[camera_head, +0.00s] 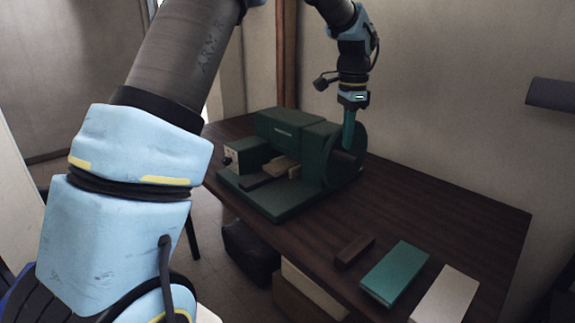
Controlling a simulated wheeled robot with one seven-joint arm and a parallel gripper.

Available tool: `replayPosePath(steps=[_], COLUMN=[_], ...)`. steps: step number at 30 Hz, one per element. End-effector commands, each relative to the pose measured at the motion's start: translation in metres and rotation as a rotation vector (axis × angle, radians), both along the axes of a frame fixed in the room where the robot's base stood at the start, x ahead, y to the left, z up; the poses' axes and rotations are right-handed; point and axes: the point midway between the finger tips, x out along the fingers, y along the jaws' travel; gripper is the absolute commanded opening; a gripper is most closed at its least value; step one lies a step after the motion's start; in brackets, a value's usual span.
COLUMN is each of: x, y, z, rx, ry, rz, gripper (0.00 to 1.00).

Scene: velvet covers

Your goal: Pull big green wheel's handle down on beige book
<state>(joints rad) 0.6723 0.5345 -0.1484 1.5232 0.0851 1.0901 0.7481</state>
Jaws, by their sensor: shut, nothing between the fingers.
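A dark green machine (275,127) stands on the brown table, with its big green wheel (357,168) on the right side. A beige book (278,166) lies in the opening of the machine, left of the wheel. My gripper (347,149) reaches down from above with its slim teal fingers closed together. Its tips are at the wheel's upper part, in front of or against it; whether they touch I cannot tell. The wheel's handle is not clear in the dark area around the fingertips.
A brown block (354,251), a teal book (396,273) and a pale book (445,296) lie along the front right of the table (450,215). The back right of the table is bare. A wall rises behind the machine. A dark box (251,253) stands below the table.

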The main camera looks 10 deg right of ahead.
Motion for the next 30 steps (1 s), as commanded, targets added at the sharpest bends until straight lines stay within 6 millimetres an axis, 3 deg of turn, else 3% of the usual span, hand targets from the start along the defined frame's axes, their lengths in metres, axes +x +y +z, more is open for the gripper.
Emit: replayPosePath(steps=[17, 30], x=[0.0, 0.0], y=[0.0, 0.0], z=[0.0, -0.011], rx=[0.0, 0.001], ry=[0.0, 0.001], rz=[0.0, 0.0], gripper=[0.0, 0.0])
